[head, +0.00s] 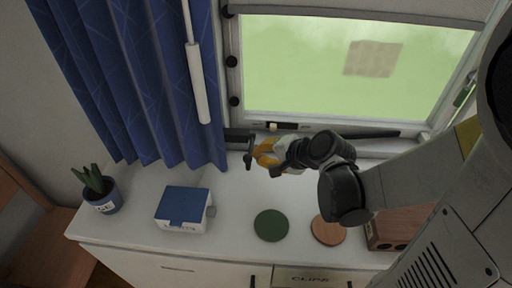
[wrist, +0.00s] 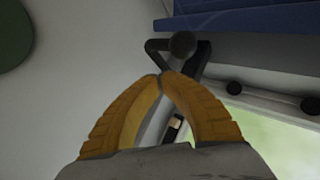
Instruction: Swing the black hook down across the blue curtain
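The blue curtain (head: 130,80) hangs in folds left of the window, and its lower edge shows at the top of the wrist view (wrist: 245,22). The black hook (head: 249,151) is beside the curtain's lower right edge, above the cabinet top. In the wrist view the hook (wrist: 182,44) has a round end and a bent bar, just beyond my fingertips. My gripper (head: 258,153) is right next to the hook. Its yellow fingers (wrist: 163,77) meet at the tips. Whether they touch the hook is unclear.
A white cabinet top (head: 145,199) lies below, with a potted plant (head: 99,190), a blue-topped box (head: 183,207), a green disc (head: 271,225) and an orange disc (head: 328,230). A white rod (head: 198,85) hangs before the curtain. The window (head: 350,65) is behind my arm.

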